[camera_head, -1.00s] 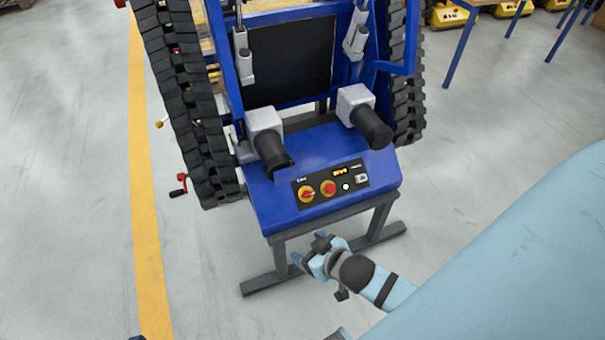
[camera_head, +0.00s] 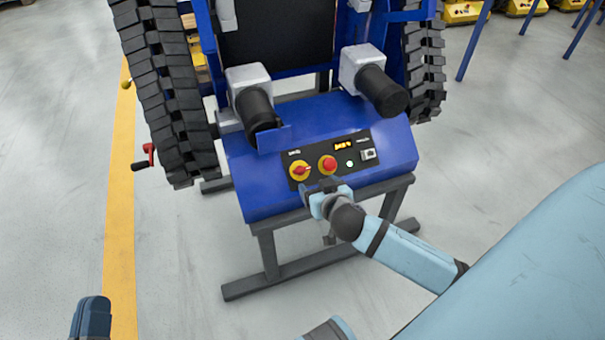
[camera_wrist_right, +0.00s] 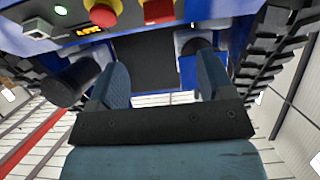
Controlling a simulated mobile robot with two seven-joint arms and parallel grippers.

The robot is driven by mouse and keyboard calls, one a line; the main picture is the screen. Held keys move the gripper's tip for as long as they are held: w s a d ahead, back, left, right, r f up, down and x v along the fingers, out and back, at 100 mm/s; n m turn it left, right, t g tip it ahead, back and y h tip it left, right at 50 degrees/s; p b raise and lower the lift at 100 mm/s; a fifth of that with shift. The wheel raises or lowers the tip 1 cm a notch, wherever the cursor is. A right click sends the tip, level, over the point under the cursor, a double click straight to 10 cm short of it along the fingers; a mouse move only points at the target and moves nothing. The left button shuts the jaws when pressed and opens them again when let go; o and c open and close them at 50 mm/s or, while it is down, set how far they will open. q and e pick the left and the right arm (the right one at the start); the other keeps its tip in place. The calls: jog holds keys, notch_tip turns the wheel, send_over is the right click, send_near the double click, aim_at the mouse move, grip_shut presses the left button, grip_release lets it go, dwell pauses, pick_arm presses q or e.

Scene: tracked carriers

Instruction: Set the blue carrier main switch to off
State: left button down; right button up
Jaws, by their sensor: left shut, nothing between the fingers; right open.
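The blue carrier (camera_head: 235,180) stands on a dark frame, with a black control panel on its sloped front. The main switch (camera_head: 299,171), a red handle on a yellow disc, is at the panel's left; its exact position is too small to read. It is partly cut off at the top of the right wrist view (camera_wrist_right: 158,11). My right gripper (camera_head: 319,187) is open and empty just in front of the panel's lower edge, below the switch and apart from it. Its two fingers spread in the right wrist view (camera_wrist_right: 163,80). My left gripper (camera_head: 92,308) is shut and empty at lower left.
A red mushroom button (camera_head: 327,164) on yellow sits right beside the switch. An orange display (camera_head: 343,146), a lit green lamp (camera_head: 350,164) and a grey socket-like part (camera_head: 368,154) are further right. Black motor cylinders (camera_head: 256,108) overhang the panel. Floor in front is clear.

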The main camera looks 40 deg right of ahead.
aim_at(303, 170)
jog(key=b+x, duration=0.3)
jog(key=x, duration=0.9)
jog(key=shift+w+f, duration=0.1)
pick_arm(q)
jog(key=shift+g, duration=0.9)
jog(key=f, duration=0.4)
jog(key=shift+w+d+f, duration=0.2)
jog(key=shift+d+f, duration=0.05)
jog(key=shift+d, duration=0.05)
jog(key=shift+r, duration=0.1)
pick_arm(e)
jog(key=c, duration=0.9)
